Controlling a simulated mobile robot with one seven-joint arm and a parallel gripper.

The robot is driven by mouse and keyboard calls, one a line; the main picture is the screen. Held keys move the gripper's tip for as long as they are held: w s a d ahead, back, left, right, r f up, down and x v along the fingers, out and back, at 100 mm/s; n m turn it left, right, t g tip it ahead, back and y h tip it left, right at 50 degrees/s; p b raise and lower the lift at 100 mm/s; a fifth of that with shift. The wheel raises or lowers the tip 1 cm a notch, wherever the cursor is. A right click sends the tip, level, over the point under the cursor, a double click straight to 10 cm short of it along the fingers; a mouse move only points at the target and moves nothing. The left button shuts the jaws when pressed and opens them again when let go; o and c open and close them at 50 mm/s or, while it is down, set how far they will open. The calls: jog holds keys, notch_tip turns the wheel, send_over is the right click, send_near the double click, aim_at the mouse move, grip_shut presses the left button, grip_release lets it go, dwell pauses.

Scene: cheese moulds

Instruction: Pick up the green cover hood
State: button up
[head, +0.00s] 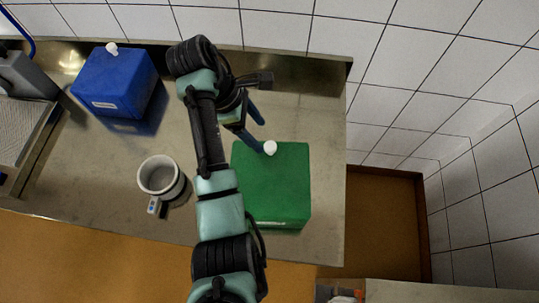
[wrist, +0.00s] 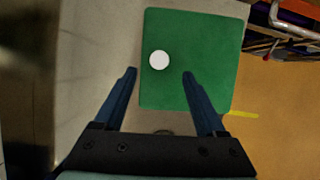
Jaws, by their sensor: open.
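The green cover hood (head: 280,195) stands on the metal counter, right of my arm in the head view. It is box-shaped with a round white knob (head: 270,147) on top. In the wrist view the hood (wrist: 195,85) lies ahead of my gripper, with the knob (wrist: 159,60) near its left side. My gripper (wrist: 160,73) is open, with its two blue fingers spread and nothing between the pads; the knob appears just past the fingertips, between their lines. In the head view the gripper (head: 262,137) is close by the knob. Whether a finger touches it I cannot tell.
A blue hood (head: 112,85) with a white knob stands at the back left of the counter (head: 70,165). A grey-white mug-like vessel (head: 160,176) stands left of my arm. A tiled wall (head: 300,25) runs behind. The counter ends just right of the green hood.

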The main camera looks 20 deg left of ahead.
aim_at(270, 146)
jog(key=shift+p+x, duration=0.5)
jog(key=shift+x, duration=0.4)
jog(key=p+x, duration=0.1)
jog(key=x, duration=0.5)
jog(key=shift+f+p, duration=0.2)
jog(key=shift+p, duration=0.15)
grip_shut()
jog(key=shift+r, duration=0.1)
